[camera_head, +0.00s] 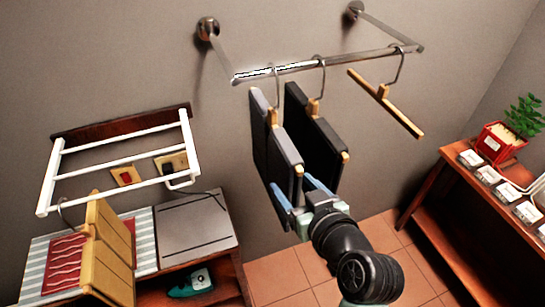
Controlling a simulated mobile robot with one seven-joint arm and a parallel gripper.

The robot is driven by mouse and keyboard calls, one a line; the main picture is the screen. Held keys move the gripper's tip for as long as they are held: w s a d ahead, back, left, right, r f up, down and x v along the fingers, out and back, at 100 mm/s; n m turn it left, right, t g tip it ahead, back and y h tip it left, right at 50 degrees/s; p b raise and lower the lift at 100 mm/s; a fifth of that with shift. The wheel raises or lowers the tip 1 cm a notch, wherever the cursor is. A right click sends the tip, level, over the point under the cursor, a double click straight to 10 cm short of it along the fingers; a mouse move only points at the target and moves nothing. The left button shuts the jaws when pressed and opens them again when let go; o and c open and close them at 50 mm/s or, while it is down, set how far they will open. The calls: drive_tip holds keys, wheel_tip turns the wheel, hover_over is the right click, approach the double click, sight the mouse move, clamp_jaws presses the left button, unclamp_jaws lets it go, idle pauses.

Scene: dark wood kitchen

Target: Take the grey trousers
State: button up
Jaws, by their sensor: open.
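The grey trousers (261,133) hang folded as a flat slab from the leftmost hanger on the metal wall rail, in the head view. A darker, almost black pair (324,148) hangs close beside them on the right. My gripper (296,187) is open, near the bottom of the grey trousers. Its fingers appear to lie on either side of their lower front edge, the right one near the gap between the pairs. I cannot tell whether the fingers touch the cloth.
The metal rail (330,63) carries an empty wooden hanger (397,110) on the right. A white rack (112,160) is on the left wall above a low cabinet with yellow folded cloth (104,245). A wooden shelf (450,185) with a plant (522,116) stands right. Tiled floor (285,272) lies below.

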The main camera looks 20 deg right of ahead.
sight(273, 141)
drive_tip(key=shift+w+p, duration=0.3)
drive_tip(key=shift+d+p+x, duration=0.2)
drive_tip(key=shift+p+x, duration=0.8)
drive_tip(key=shift+x, duration=1.3)
clamp_jaws()
drive_tip(key=shift+r, duration=0.1)
